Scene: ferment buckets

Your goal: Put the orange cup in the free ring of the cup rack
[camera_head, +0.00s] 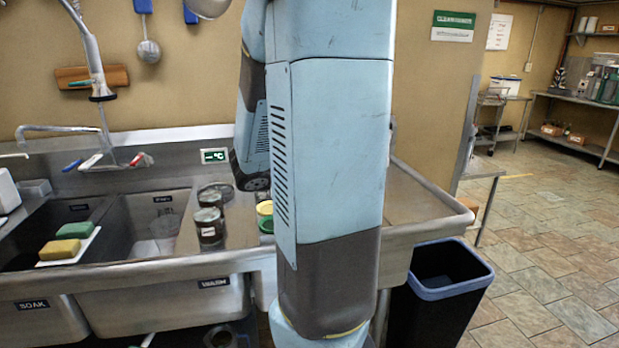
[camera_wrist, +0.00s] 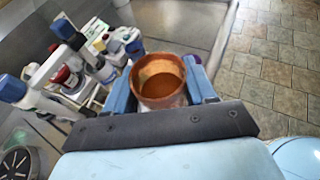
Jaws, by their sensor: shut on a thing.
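The orange cup (camera_wrist: 160,97) shows in the wrist view, its round open mouth facing the camera. My gripper (camera_wrist: 160,90) is shut on it, with one blue finger on each side. The cup's lower part is hidden between the fingers. In the head view my own arm covers the middle, and neither the cup nor my gripper can be made out. I cannot clearly pick out the cup rack or its free ring in either view.
Cluttered bottles and white fittings (camera_wrist: 85,65) lie left of the cup in the wrist view. In the head view, dark jars (camera_head: 208,228) stand on the steel sink unit, sponges (camera_head: 60,250) lie at left, and a blue-rimmed bin (camera_head: 449,280) stands on the floor.

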